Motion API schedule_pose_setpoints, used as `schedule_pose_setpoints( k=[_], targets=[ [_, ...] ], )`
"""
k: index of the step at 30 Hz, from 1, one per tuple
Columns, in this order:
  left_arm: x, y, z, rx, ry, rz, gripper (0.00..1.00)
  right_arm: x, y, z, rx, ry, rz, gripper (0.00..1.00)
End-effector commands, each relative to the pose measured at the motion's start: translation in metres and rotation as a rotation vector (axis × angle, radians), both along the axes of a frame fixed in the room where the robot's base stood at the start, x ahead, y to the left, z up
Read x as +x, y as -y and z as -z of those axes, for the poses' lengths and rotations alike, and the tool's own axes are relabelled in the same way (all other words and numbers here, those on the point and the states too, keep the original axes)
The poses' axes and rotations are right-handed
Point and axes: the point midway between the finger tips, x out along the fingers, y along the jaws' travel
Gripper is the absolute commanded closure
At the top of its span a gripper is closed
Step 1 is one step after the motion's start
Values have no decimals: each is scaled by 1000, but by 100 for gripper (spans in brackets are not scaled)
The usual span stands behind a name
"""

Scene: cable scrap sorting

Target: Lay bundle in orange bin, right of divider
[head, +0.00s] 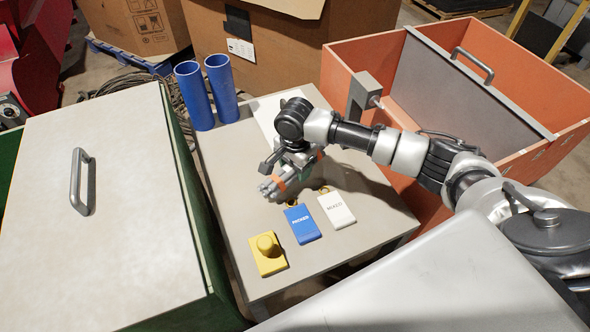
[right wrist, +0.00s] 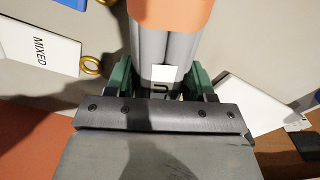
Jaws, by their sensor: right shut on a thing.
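The bundle (head: 270,187) is a set of grey cable lengths with orange bands. My right gripper (head: 291,161) is shut on it, at or just above the small table; contact with the top is unclear. In the right wrist view the bundle (right wrist: 165,45) shows an orange band and a white label between the green fingers of the gripper (right wrist: 165,78). The orange bin (head: 345,75) stands at the right, beyond the table. A grey divider (head: 440,85) splits it, with room on either side. My left gripper is not in view.
A grey bracket (head: 364,95) sits on the bin's near wall. A lidded green container (head: 120,215) stands left.

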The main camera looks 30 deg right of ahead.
Motion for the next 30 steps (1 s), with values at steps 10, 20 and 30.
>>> schedule_pose_setpoints(
  k=[10,20,30],
  targets=[
    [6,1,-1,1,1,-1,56,1,0,8,1,4,0,90],
    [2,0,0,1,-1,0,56,0,0,11,-1,1,0,21],
    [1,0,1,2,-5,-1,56,0,0,9,0,3,-1,21]
  ],
)
